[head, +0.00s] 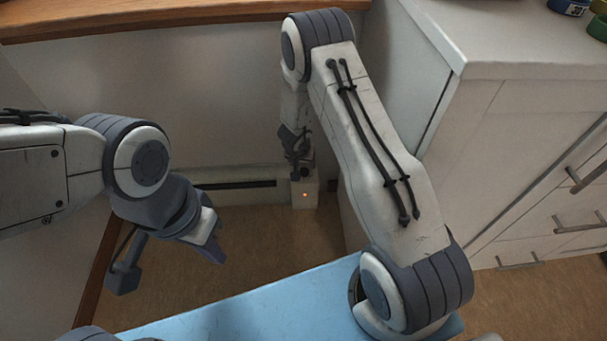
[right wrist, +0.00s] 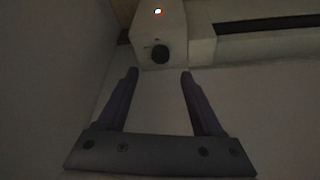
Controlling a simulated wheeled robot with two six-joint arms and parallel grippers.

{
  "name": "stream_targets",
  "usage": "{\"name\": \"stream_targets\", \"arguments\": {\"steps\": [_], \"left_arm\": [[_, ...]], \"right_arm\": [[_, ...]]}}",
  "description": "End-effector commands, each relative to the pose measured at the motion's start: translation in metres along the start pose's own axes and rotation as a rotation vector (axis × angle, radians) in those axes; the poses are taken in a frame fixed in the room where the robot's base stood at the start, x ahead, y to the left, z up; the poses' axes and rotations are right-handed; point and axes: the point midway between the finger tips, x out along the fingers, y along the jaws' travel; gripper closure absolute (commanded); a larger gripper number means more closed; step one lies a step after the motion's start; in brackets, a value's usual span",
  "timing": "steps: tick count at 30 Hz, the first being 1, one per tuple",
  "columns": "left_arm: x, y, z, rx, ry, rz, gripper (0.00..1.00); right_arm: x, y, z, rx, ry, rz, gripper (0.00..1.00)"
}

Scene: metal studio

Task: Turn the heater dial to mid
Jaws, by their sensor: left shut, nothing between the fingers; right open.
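The heater (head: 235,184) is a long low pale unit with a dark slot along the base of the wall. Its end box (head: 304,196) carries a small lit orange light. In the right wrist view the box (right wrist: 172,22) bears a round black dial (right wrist: 160,54) with small marks beside it that are too small to read. My right gripper (right wrist: 159,73) is open, its fingertips on either side of the dial's line, just short of it, with nothing between them. In the head view my right gripper (head: 300,160) is just above the box and hides the dial. My left gripper (head: 214,255) is shut and empty, far from the heater.
A white drawer cabinet (head: 520,150) stands to the right of my right arm. A wooden ledge (head: 160,15) runs above the wall. A light blue surface (head: 270,300) lies in front.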

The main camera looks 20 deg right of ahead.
Motion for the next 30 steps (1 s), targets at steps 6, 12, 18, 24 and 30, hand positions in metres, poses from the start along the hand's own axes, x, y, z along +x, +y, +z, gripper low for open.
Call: {"name": "stream_targets", "arguments": {"steps": [6, 12, 18, 24, 30], "left_arm": [[0.028, -0.002, 0.002, 0.0, 0.0, 0.0, 1.0], [0.038, -0.003, 0.002, 0.0, 0.0, 0.0, 1.0], [0.04, -0.003, 0.002, 0.0, -0.001, 0.0, 1.0], [0.04, -0.003, 0.002, 0.0, 0.0, 0.0, 1.0], [0.04, -0.003, 0.002, 0.0, -0.001, 0.0, 1.0]], "right_arm": [[0.048, 0.0, 0.003, 0.0, -0.001, -0.001, 0.32], [0.072, 0.0, 0.002, 0.0, -0.001, -0.001, 0.32], [0.078, -0.001, 0.0, -0.001, -0.001, -0.002, 0.32], [0.078, -0.001, 0.0, -0.001, -0.001, -0.002, 0.32], [0.078, -0.001, 0.001, -0.001, -0.001, -0.002, 1.0]]}}
